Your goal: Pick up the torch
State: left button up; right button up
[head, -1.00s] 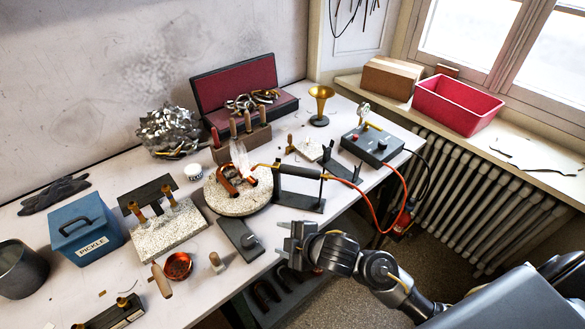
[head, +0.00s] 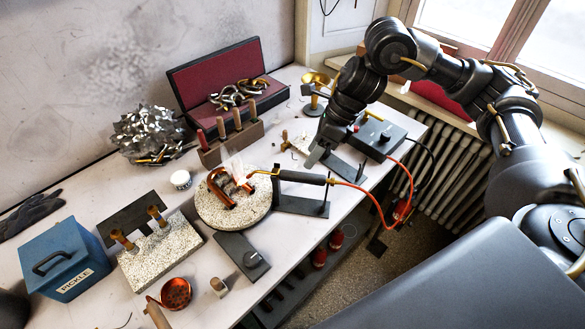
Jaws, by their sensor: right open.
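The torch (head: 302,177) has a dark handle, a brass nozzle pointing left and an orange hose running off right to a grey box. It rests on a black stand (head: 308,207) near the bench's front edge. Its nozzle ends at a round speckled block (head: 236,213) with copper pieces on it. A pale wisp, flame or vapour, shows at the nozzle's end. My right gripper (head: 320,158) points down just beyond the torch handle in the picture, open and apart from it as far as I can see. My left gripper is not in view.
A grey control box (head: 374,135) stands right of my gripper, with the hose and a black cable beside it. A brass horn bell (head: 316,79) is behind. A rack of wooden-handled tools (head: 232,148) stands left. The blue pickle box (head: 62,260) is at far left.

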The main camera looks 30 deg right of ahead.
aim_at(302, 173)
jog(key=x, duration=0.4)
jog(key=shift+w+d+f+p, duration=0.2)
jog(key=shift+w+p, duration=0.1)
jog(key=shift+w, duration=0.05)
jog(key=shift+w+a+f, duration=0.1)
jog(key=shift+w+f, duration=0.05)
jog(key=shift+f, duration=0.2)
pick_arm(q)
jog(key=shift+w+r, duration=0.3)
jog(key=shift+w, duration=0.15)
pick_arm(e)
jog(key=shift+f, duration=0.1)
jog(key=shift+f, duration=0.1)
jog(key=p+x, duration=0.1)
jog(key=x, duration=0.4)
jog(key=shift+s+p, duration=0.25)
jog(key=shift+p, duration=0.15)
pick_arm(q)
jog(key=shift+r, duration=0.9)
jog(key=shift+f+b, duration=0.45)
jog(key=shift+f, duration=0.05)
pick_arm(e)
jog(key=shift+f, duration=0.25)
